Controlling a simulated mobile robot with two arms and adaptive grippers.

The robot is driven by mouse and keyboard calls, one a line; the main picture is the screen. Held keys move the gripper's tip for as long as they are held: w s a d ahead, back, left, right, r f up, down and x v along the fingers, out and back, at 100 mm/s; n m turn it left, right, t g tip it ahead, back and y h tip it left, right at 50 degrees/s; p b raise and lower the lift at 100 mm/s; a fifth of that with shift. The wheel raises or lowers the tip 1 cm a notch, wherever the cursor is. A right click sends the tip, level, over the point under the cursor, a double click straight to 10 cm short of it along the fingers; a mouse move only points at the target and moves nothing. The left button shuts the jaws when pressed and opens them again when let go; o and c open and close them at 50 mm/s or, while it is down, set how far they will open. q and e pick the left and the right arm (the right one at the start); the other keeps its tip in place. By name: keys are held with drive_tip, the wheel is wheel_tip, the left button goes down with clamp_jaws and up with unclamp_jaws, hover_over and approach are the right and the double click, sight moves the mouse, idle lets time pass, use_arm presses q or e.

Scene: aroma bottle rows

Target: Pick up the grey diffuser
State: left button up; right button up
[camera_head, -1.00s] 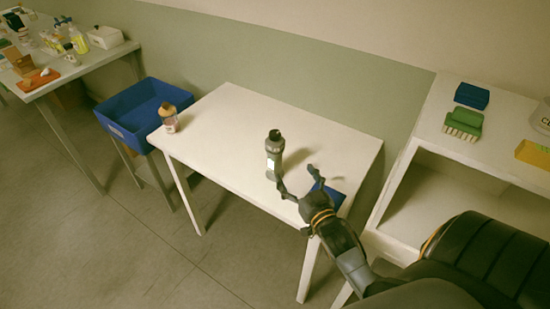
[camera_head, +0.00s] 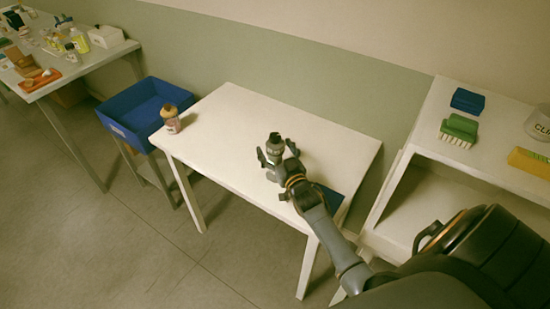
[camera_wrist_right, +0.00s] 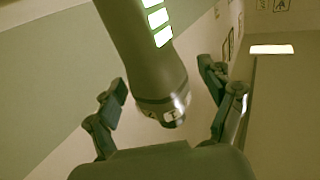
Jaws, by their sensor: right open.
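The grey diffuser (camera_head: 274,143) is a dark grey bottle with a black top, standing upright on the white table (camera_head: 235,115). My right gripper (camera_head: 277,155) is at the diffuser with its fingers spread, one on each side of it. The arm hides the diffuser's lower part in the head view. In the right wrist view the diffuser (camera_wrist_right: 150,60), with pale label patches, reaches in from the top between the open fingers. I see no clear contact between fingers and bottle. My left gripper is in neither view.
A pinkish bottle with a tan top (camera_head: 170,120) stands at the table's left corner. A blue bin (camera_head: 135,105) is beside the table. A blue flat item (camera_head: 330,199) lies partly behind my arm. A white shelf (camera_head: 420,130) with brushes stands at right.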

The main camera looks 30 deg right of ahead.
clamp_jaws()
idle(0.4)
drive_tip(key=shift+r, duration=0.15)
